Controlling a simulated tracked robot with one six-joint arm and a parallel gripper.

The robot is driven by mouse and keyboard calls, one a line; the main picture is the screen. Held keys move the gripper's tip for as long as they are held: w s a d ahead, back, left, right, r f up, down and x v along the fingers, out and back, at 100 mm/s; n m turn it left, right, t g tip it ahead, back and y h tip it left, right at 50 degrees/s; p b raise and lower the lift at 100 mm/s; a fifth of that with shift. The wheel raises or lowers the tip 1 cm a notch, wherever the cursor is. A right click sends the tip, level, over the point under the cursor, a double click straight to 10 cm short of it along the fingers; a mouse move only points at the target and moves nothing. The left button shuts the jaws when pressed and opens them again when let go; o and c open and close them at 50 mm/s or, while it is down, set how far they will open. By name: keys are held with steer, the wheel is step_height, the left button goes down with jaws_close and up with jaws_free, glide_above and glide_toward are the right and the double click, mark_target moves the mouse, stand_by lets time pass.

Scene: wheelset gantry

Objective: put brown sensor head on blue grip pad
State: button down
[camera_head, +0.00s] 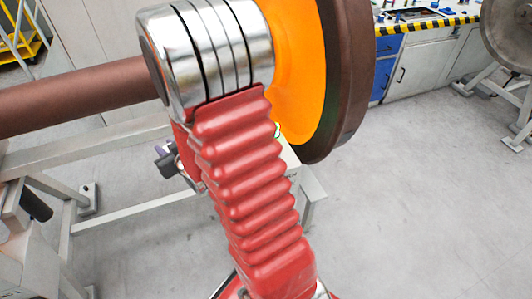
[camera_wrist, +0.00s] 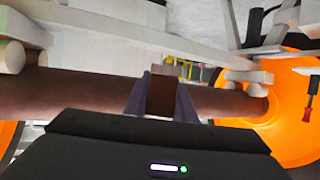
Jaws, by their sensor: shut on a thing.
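In the wrist view my gripper (camera_wrist: 162,78) is shut, with a grey-purple finger on each side of a brown block (camera_wrist: 162,97), which I take for the brown sensor head. The block shows in front of the brown axle, apart from it as far as I can tell. In the head view my arm hides most of the gripper area; only a small dark part shows left of the red sleeve, and the block cannot be made out. I see no blue grip pad in either view.
A brown axle (camera_head: 75,98) with an orange wheel (camera_head: 298,65) lies across a pale frame (camera_head: 135,211). A bench with blue drawers (camera_head: 384,66) stands behind. A red-handled tool (camera_wrist: 307,113) shows before an orange wheel.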

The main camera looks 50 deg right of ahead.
steer(key=s+d+m+h, duration=0.1)
steer(key=s+d, duration=0.4)
steer(key=d, duration=0.4)
steer(key=s+d+m+g+h, duration=0.1)
steer(key=s+d+h, duration=0.1)
steer(key=s+d, duration=0.4)
steer(key=s+d+m+h, duration=0.1)
steer(key=s+d, duration=0.4)
steer(key=d, duration=0.8)
steer(key=shift+s+r+m+g+h, duration=0.3)
steer(key=shift+m+g, duration=0.1)
steer(key=shift+m, duration=0.2)
steer(key=shift+w+f, duration=0.1)
steer(key=shift+f, duration=0.05)
steer(key=shift+d+f, duration=0.1)
steer(key=shift+f, duration=2.7)
steer(key=shift+f, duration=2.1)
steer(key=shift+f, duration=0.1)
